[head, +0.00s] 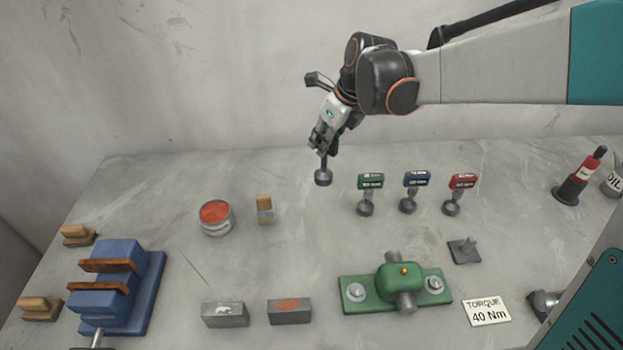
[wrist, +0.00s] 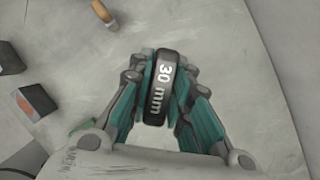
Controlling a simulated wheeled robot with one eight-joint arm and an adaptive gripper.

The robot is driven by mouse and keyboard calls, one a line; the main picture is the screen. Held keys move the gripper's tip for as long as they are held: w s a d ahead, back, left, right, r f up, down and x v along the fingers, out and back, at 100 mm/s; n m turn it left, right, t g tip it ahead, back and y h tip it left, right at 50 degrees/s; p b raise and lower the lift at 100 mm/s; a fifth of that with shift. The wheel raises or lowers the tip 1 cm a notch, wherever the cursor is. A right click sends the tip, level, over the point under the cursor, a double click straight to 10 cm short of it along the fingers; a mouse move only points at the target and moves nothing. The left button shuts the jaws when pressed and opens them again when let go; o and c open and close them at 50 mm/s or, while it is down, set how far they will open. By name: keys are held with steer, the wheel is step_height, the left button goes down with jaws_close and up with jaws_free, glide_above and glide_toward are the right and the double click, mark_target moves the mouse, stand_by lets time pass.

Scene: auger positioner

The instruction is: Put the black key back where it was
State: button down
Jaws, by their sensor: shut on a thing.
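My gripper (head: 326,140) is shut on the black key, held above the back middle of the table. In the wrist view the black key (wrist: 162,85) sits between the fingers, its head marked "30 mm" in white. In the head view the round grey lower end of the black key (head: 323,177) hangs below the fingers, apart from other things. To its right stand a green-headed key (head: 370,182), a blue-headed key (head: 416,180) and a red-headed key (head: 462,182) in a row. A small dark square plate with a short post (head: 464,250) is in front of the red key.
A green bearing block (head: 360,292) and a "TORQUE 40 Nm" card (head: 487,311) lie at the front right. A blue vise (head: 145,285), a red-filled tin (head: 216,217), a brush (head: 265,209) and two grey blocks (head: 225,315) are left. The table left of the green key is clear.

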step_height(320, 180, down, 14)
steer(key=b, duration=0.3)
steer(key=shift+r, duration=0.15)
steer(key=shift+b, duration=0.35)
steer(key=c, duration=1.5)
jaws_free()
steer(key=shift+d, duration=0.1)
steer(key=p+v, duration=0.4)
steer(key=v, duration=0.8)
steer(key=s+d+r+n+t+h, duration=0.1)
steer(key=s+d+n, duration=0.2)
steer(key=s+n, duration=0.4)
steer(key=s+d+r+n+t+h, duration=0.1)
steer(key=s+d+n, duration=0.2)
steer(key=s+n, duration=0.4)
steer(key=s+d+r+n+t+h, duration=0.1)
steer(key=s+d+r+n+t, duration=0.1)
steer(key=s+n, duration=0.6)
steer(key=shift+d+n, duration=0.3)
steer(key=shift+n, duration=0.95)
steer(key=shift+d+n, duration=0.3)
steer(key=shift+n, duration=0.95)
